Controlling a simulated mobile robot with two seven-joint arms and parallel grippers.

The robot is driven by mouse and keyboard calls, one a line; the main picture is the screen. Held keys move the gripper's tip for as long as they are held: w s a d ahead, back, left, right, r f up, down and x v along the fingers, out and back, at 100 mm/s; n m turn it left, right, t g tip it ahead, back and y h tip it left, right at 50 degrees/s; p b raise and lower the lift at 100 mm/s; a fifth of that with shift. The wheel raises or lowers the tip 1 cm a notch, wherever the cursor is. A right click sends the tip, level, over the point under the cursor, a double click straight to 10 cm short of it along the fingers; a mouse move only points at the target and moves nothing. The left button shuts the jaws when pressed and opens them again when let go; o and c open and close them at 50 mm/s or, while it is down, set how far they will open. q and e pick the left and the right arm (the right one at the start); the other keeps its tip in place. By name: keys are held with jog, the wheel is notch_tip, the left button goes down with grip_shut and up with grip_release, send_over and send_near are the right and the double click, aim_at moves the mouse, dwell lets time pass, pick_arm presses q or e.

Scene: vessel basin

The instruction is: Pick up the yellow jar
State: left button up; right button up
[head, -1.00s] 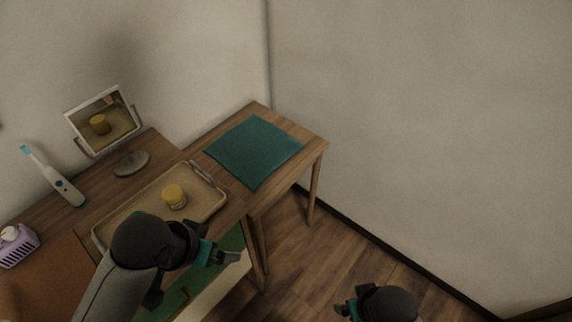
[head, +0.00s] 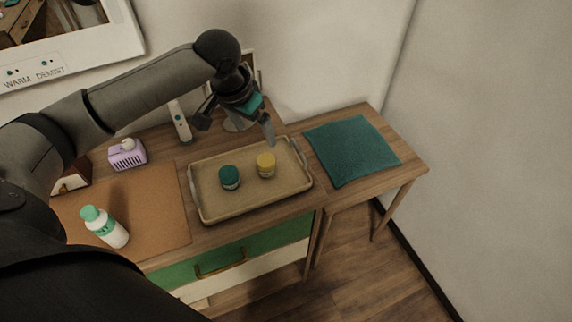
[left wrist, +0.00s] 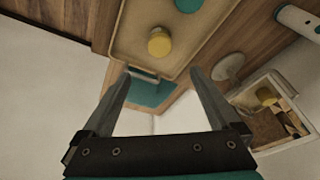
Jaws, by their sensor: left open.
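The yellow jar (head: 266,165) stands upright in the right half of a tan tray (head: 235,211) on the wooden counter. A dark green jar (head: 230,178) stands to its left in the same tray. My left gripper (head: 235,133) is open and empty, above the tray's back edge and apart from the jar. In the left wrist view, the yellow jar (left wrist: 160,43) shows beyond the open fingertips (left wrist: 158,76), roughly centred between them, with the green jar (left wrist: 188,4) cut off at the top edge. My right gripper is not in view.
A mirror (left wrist: 272,108) stands behind the tray, mostly hidden by my left arm in the head view. An electric toothbrush (head: 180,123), a purple basket (head: 127,154) and a white-green bottle (head: 106,228) are to the left. A teal cloth (head: 351,149) lies on the right side table.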

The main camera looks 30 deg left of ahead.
aim_at(265, 161)
pick_arm(q)
jog(key=b+x, duration=0.2)
jog(key=x, duration=0.7)
jog(key=shift+a+f, duration=0.1)
jog(key=shift+f, duration=0.3)
jog(key=x, duration=0.2)
jog(key=s+b+x, duration=0.1)
jog(key=x, duration=0.1)
jog(key=shift+f, duration=0.2)
jog(key=shift+w+f, duration=0.25)
jog(key=shift+f, duration=0.3)
jog(key=shift+c, duration=0.2)
grip_shut()
jog(key=shift+r, duration=0.15)
